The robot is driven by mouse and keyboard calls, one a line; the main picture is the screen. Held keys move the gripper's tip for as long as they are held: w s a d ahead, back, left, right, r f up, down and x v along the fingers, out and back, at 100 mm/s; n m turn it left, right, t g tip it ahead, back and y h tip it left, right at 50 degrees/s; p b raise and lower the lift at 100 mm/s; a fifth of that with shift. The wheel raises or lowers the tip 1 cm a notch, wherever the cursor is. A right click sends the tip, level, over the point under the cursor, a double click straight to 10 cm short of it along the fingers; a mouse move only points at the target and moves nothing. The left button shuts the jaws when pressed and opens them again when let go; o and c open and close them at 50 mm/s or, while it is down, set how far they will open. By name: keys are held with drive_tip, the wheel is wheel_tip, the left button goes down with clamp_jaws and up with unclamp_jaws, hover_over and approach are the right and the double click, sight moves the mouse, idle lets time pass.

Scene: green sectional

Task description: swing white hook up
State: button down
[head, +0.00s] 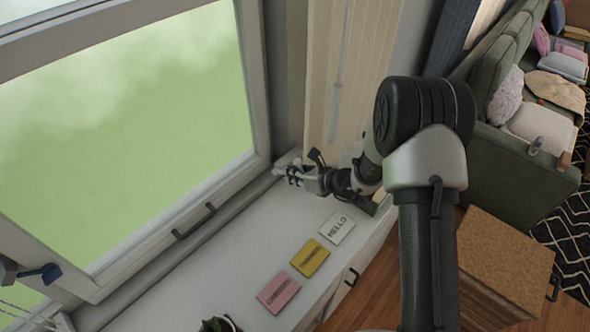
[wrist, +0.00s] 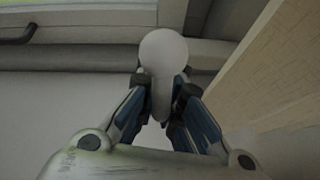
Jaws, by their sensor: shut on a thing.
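The white hook (wrist: 163,55) shows in the wrist view as a pale piece with a round end and a narrower stem. Its stem runs down between the two fingers of my gripper (wrist: 160,98). The fingers are shut on it, and its round end sticks out past their tips toward the window frame. In the head view my gripper (head: 291,174) is at the window's lower right corner, above the white sill. A small pale part of the hook (head: 287,159) shows at the fingertips there. Its mount is hidden.
Pink (head: 278,292), yellow (head: 310,258) and white "HELLO" (head: 337,228) cards lie on the sill (head: 215,265). A dark window handle (head: 194,222) is left of my gripper. A beige blind or panel (head: 350,75) stands close behind my arm. A wooden cabinet (head: 505,260) is at right.

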drive_tip(key=shift+w+a+r+g+h+p, duration=0.25)
drive_tip(key=shift+r+h+p, duration=0.2)
drive_tip(key=shift+p, duration=0.35)
drive_tip(key=c, duration=1.9)
unclamp_jaws()
drive_tip(key=shift+o, duration=1.2)
drive_tip(key=shift+s+d+r, duration=0.1)
drive_tip(key=shift+d+r, duration=0.2)
drive_tip(key=v, duration=1.1)
drive_tip(key=shift+s, duration=0.15)
